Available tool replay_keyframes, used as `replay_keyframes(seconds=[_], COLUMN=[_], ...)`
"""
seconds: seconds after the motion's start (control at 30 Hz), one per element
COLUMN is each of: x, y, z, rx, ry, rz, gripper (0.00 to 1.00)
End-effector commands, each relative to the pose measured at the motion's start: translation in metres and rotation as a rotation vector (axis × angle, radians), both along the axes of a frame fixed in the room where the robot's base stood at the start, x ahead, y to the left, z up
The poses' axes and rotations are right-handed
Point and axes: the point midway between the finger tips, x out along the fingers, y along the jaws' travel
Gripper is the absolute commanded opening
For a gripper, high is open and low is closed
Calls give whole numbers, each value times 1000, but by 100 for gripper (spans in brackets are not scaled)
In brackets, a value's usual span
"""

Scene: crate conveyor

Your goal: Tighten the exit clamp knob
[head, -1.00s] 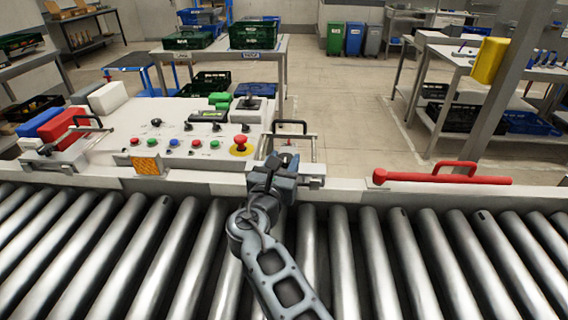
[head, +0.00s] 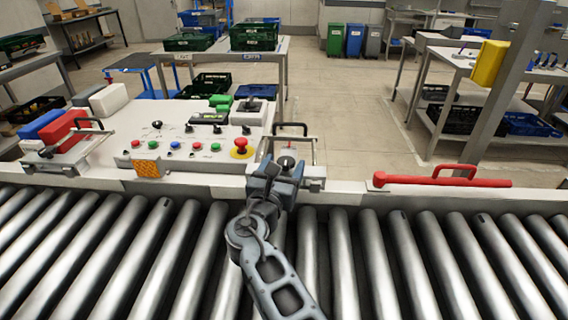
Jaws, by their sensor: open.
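A clamp with a black handle (head: 291,125) and a thin metal frame stands at the right end of the control panel, on the conveyor's far rail. A small dark round knob (head: 286,161) sits low in this clamp. My gripper (head: 283,168) is open right at the knob, its fingers pointing away from me. The knob shows just beyond and between the fingertips; I cannot tell whether they touch it. The fingers hide the knob's lower part. A similar clamp (head: 88,124) stands at the panel's left end.
The control panel (head: 180,128), with several buttons and a red emergency stop (head: 241,143), is close left of my gripper. A red handled bar (head: 440,179) lies on the rail at right. Steel rollers (head: 420,255) run below. The rail between clamp and bar is clear.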

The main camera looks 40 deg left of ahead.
Motion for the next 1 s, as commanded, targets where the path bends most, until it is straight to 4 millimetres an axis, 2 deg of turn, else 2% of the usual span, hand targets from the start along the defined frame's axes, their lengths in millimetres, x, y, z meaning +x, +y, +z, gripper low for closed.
replay_keyframes(seconds=[0.13, 0.2, 0.3, 0.5, 1.0], x=[-19, -29, -43, -62, -67], y=[-7, -10, -15, -22, -23], z=[5, -1, 0, 0, 0], rx=[0, 2, 3, 2, 0], ry=[3, 3, 3, 2, 1], rz=[0, 1, 0, -1, -1], gripper=[69, 69, 69, 69, 69])
